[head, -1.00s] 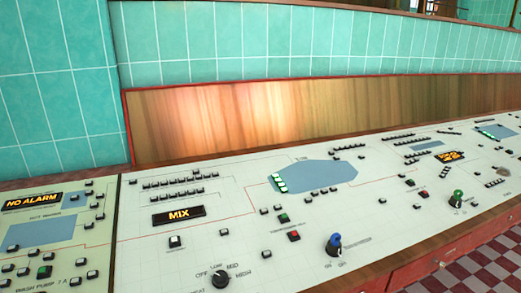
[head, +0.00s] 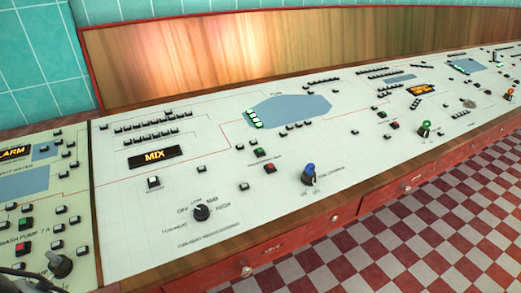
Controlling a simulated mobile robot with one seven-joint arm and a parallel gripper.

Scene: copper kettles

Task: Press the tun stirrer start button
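A long white control panel (head: 130,230) runs from lower left to upper right. On its middle section a green button (head: 258,153) and a red button (head: 270,168) sit close together, below a blue tun-shaped area (head: 300,108). The small labels beside them are too blurred to read, so I cannot tell for sure which button is the tun stirrer start. A blue-topped knob (head: 309,173) stands to their right. My gripper is not in view.
A green-topped knob (head: 425,129) stands further right. Red drawers (head: 300,240) front the panel. The checkered floor (head: 420,220) at right is clear.

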